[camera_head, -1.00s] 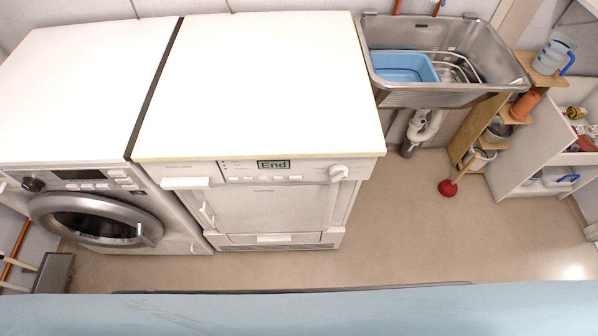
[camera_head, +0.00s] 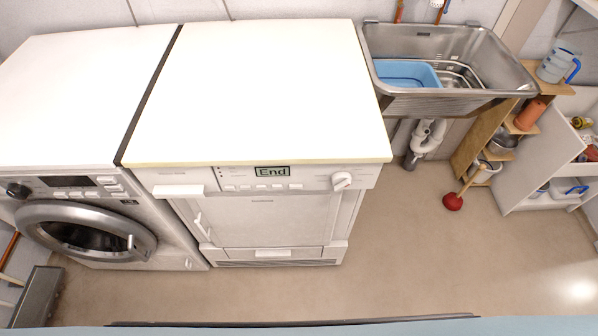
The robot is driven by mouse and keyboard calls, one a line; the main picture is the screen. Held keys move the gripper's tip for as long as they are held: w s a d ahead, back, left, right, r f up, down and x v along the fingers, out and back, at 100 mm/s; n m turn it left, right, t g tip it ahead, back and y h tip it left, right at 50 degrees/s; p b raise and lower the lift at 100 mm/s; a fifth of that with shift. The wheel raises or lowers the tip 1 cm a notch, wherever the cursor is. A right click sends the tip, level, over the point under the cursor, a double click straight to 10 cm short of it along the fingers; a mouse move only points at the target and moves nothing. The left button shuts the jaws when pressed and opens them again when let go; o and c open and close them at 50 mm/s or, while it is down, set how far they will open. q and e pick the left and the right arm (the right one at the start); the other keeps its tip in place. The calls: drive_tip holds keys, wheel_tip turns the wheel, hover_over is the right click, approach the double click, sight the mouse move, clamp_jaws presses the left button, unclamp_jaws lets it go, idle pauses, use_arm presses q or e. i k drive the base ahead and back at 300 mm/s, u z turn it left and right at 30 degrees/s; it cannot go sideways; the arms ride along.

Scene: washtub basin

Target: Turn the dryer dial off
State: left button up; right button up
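The dryer (camera_head: 265,215) is a white front-loading machine in the middle of the head view, under a white top. Its round white dial (camera_head: 341,181) is at the right end of the control panel. The display (camera_head: 272,171) on that panel reads "End". Neither of my grippers is in the head view, and nothing touches the dial.
A washing machine (camera_head: 88,232) stands left of the dryer. A steel sink (camera_head: 460,103) with a blue tub (camera_head: 405,73) is at the back right. A red plunger (camera_head: 453,201) stands on the floor near open shelves. The floor before the dryer looks clear.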

sight(341, 181)
drive_tip(key=z, duration=1.15)
drive_tip(key=k, duration=0.35)
drive_tip(key=u, duration=1.1)
